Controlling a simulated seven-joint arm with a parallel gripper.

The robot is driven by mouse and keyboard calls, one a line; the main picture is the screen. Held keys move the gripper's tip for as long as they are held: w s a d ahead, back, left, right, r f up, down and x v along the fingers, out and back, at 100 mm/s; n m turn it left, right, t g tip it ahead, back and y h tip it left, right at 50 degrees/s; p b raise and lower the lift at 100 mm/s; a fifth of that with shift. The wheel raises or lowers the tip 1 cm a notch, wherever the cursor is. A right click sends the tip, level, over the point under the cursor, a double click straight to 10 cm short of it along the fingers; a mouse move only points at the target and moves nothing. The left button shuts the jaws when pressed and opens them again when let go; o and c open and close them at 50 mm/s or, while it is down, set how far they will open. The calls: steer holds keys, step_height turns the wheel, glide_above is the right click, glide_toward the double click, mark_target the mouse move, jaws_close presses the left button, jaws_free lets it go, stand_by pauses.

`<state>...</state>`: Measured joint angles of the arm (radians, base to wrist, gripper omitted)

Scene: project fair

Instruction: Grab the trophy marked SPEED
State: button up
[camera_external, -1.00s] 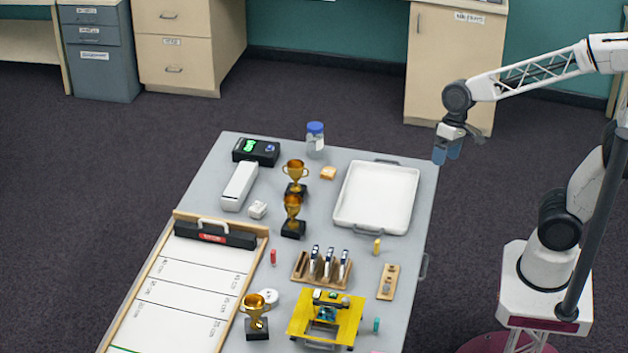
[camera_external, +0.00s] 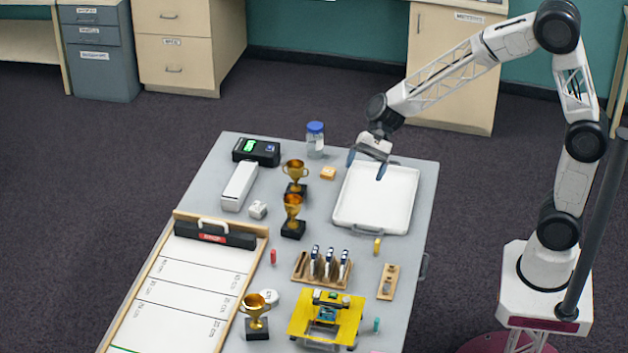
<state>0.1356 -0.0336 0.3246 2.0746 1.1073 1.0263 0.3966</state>
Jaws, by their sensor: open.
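Three gold trophies with black bases stand upright on the grey table. One trophy (camera_external: 294,172) is toward the back and a second trophy (camera_external: 292,212) is just in front of it. A third trophy (camera_external: 256,312) stands near the front left, beside the white track. Any markings on their bases are too small to read, so I cannot tell which is marked SPEED. My gripper (camera_external: 366,170) is open and empty, pointing down above the back of the white tray, to the right of the two back trophies.
A white tray (camera_external: 376,228) lies right of the back trophies. A jar with a blue lid (camera_external: 315,140), a black timer box (camera_external: 256,151), an orange block (camera_external: 328,174) and a white block (camera_external: 258,210) are around them. A wooden rack (camera_external: 322,282) and a yellow platform (camera_external: 345,322) are nearer the front.

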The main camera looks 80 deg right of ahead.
steer(key=w+d+f+m+t+y, duration=0.2)
steer(key=w+f+m, duration=0.4)
steer(key=w, duration=0.4)
steer(key=m+t, duration=0.3)
steer(key=m, duration=0.1)
glide_toward(296, 198)
steer(key=x, duration=0.3)
steer(key=shift+a+f, duration=0.2)
steer(key=shift+a, duration=0.1)
steer(key=shift+w, duration=0.1)
steer(key=shift+x, duration=1.25)
steer(key=shift+a, duration=0.1)
steer(key=shift+x, duration=2.55)
steer(key=shift+w, duration=0.1)
steer(key=c, duration=1.5)
steer(key=shift+c, duration=0.2)
